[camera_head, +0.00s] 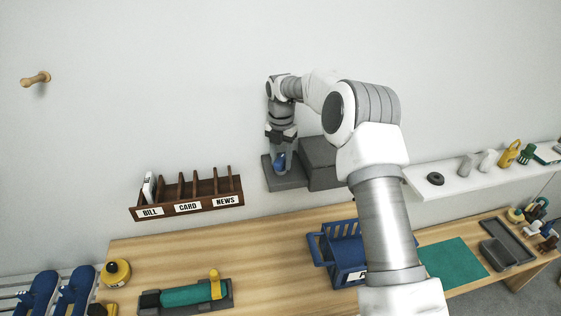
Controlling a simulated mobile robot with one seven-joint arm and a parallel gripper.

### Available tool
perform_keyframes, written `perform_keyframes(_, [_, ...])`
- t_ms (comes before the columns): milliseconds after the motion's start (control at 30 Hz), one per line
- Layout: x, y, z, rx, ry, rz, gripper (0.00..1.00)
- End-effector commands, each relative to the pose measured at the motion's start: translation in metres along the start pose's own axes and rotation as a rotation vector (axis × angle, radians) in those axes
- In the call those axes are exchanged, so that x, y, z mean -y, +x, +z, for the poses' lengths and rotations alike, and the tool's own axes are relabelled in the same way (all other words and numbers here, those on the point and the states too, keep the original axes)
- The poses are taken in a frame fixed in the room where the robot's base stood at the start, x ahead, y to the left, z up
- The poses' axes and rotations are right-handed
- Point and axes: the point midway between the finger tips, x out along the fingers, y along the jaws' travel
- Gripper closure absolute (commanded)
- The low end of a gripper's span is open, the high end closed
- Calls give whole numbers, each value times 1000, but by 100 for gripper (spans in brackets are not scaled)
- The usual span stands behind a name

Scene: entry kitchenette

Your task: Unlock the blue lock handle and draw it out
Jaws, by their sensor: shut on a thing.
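The blue lock handle (280,161) stands on a dark grey block (287,181) by the wall, below my arm's end. My gripper (281,153) points down at it and is shut on the handle. Only a small blue part shows between and below the fingers. The fingertips and the hole or slot under the handle are too small and too hidden to make out. I cannot tell how far the handle is turned.
A taller grey box (320,163) stands right beside the block. A brown letter rack (188,207) hangs to the left. A blue crate (343,262) and a green mat (453,262) are on the wooden table (270,240). A white shelf (470,181) is at right.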

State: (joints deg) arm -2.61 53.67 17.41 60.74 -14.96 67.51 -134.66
Motion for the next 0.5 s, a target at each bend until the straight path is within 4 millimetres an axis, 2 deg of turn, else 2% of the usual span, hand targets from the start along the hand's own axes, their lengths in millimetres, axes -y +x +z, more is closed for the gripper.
perform_keyframes(500, [1,0,0,-1,-60,-3,100])
